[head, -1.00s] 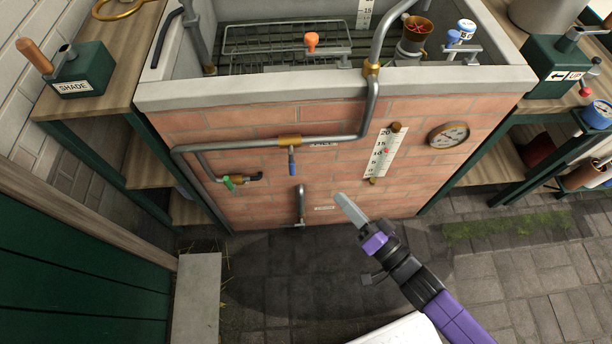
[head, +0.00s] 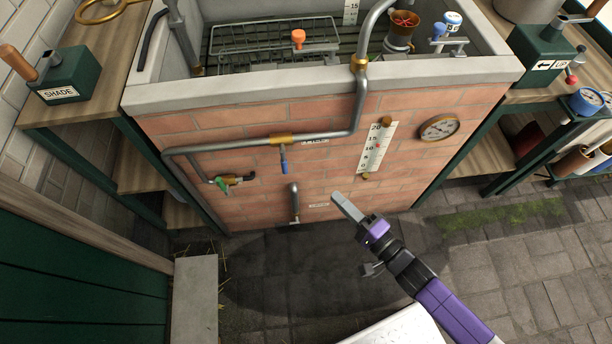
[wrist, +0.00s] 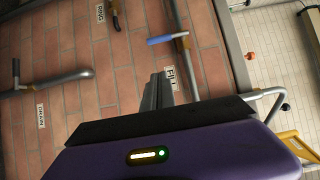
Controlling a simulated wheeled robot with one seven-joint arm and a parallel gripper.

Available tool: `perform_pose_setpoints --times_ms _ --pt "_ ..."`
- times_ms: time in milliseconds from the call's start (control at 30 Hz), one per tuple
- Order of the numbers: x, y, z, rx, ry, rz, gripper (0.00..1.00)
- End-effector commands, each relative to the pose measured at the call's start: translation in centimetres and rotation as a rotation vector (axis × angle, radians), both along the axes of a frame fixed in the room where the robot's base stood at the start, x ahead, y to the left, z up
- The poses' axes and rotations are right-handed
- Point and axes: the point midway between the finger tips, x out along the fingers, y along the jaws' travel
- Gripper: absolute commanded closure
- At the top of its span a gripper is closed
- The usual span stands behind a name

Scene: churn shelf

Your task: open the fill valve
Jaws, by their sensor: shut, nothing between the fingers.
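The fill valve is a brass body (head: 283,140) on the grey pipe across the brick wall, with a blue lever (head: 284,164) hanging straight down, across the pipe. In the wrist view the blue lever (wrist: 160,40) lies above the fingers, near the FILL label (wrist: 170,75). My gripper (head: 345,206) is shut and empty, in front of the wall, below and right of the lever and apart from it. Its fingers also show in the wrist view (wrist: 156,92).
A level scale (head: 376,150) and a round gauge (head: 439,128) are to the right. The paved floor (head: 300,275) is clear in front.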

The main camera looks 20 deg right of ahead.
Motion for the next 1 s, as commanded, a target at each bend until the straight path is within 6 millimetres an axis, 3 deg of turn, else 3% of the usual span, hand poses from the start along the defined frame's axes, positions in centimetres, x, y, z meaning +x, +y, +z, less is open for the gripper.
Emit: perform_pose_setpoints --times_ms 167,600,800,1000 --pt "1.6 0.6 0.1 0.002 -0.003 0.0 1.0" --pt "9.6 3.2 0.1 0.002 -0.003 0.001 1.0" --pt "10.8 5.5 0.0 0.001 -0.001 -0.001 1.0" --pt "11.3 6.5 0.0 -0.001 0.0 0.0 1.0"
